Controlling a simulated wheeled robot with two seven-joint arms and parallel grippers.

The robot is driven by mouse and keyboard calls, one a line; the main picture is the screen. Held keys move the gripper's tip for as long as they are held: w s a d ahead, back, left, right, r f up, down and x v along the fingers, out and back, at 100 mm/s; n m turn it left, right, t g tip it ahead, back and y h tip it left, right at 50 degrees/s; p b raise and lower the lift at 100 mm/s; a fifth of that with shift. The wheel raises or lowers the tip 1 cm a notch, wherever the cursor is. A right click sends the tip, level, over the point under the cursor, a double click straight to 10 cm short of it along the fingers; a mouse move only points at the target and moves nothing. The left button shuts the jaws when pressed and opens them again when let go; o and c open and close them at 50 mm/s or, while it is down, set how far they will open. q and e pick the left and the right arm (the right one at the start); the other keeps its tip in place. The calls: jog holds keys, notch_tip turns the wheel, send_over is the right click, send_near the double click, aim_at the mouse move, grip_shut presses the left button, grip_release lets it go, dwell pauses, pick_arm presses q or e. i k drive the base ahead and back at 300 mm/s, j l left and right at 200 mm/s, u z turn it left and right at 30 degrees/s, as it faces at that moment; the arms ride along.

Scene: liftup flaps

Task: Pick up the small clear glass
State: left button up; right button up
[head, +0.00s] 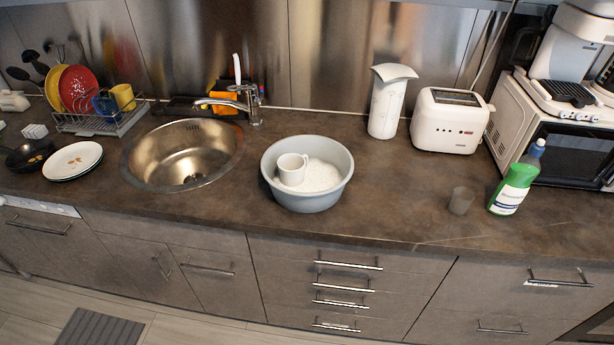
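The small clear glass (461,201) stands upright on the dark countertop, near its front edge in the right part of the head view. It looks greyish and see-through, and I cannot see anything in it. A green bottle (513,187) with a white label and blue cap stands just to its right, with a small gap between them. Neither of my grippers shows in this view.
A grey basin (307,196) holding white contents and a white mug (292,169) stands left of the glass. Counter (405,200) between basin and glass is clear.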

aim_at(462, 197)
jog(key=z, duration=1.25)
